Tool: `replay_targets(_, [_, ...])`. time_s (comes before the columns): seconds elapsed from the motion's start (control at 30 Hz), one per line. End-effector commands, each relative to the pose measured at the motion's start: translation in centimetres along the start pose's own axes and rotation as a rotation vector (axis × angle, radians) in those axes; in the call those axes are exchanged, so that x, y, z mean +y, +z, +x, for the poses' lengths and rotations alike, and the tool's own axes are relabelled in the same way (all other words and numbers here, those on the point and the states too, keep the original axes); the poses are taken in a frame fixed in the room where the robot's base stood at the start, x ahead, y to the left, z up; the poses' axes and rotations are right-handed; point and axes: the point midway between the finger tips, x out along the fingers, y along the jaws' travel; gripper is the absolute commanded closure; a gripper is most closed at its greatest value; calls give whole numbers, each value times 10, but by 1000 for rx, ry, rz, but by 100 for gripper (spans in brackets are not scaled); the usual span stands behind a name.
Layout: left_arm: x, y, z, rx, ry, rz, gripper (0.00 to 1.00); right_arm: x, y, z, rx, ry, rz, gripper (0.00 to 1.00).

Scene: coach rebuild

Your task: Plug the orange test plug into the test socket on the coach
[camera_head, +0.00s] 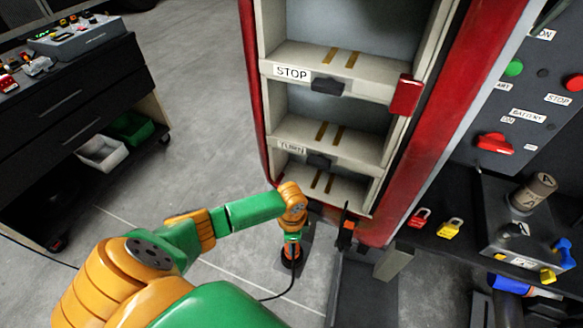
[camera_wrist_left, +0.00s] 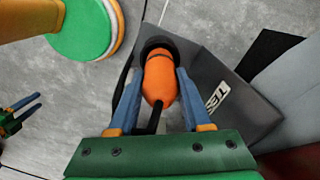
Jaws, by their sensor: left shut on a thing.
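The orange test plug (camera_wrist_left: 160,78) is between the two blue fingers of my left gripper (camera_wrist_left: 157,88), which is shut on it. Its far end points at a grey box (camera_wrist_left: 225,75) with a white label reading TEST, seen upside down. A black ring (camera_wrist_left: 158,44) surrounds the plug's far end at the box; how deep the plug sits is hidden. In the head view my left gripper (camera_head: 292,252) points down in front of the coach (camera_head: 262,120), and a black cable trails from it. My right gripper (camera_wrist_left: 26,108) shows at the left wrist view's edge, its fingers apart and empty.
The coach's open shelves (camera_head: 325,130) stand beyond my left arm. A black and orange upright part (camera_head: 346,232) is close to its right. A panel with buttons (camera_head: 520,100) and a shelf with padlocks (camera_head: 450,228) are right. A dark cabinet (camera_head: 60,115) is left; floor between is clear.

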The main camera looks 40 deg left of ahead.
Motion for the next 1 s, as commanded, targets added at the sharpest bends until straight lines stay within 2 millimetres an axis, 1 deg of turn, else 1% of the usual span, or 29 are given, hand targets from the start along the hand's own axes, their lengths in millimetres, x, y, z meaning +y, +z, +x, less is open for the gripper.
replay_targets(0.23, [0, 0, 2, 0, 0, 0, 100, 0, 0, 2, 0, 0, 0, 50])
replay_targets(1.0, [0, 0, 18, 0, 0, 0, 100, -1, 1, 14, 0, -1, 1, 50])
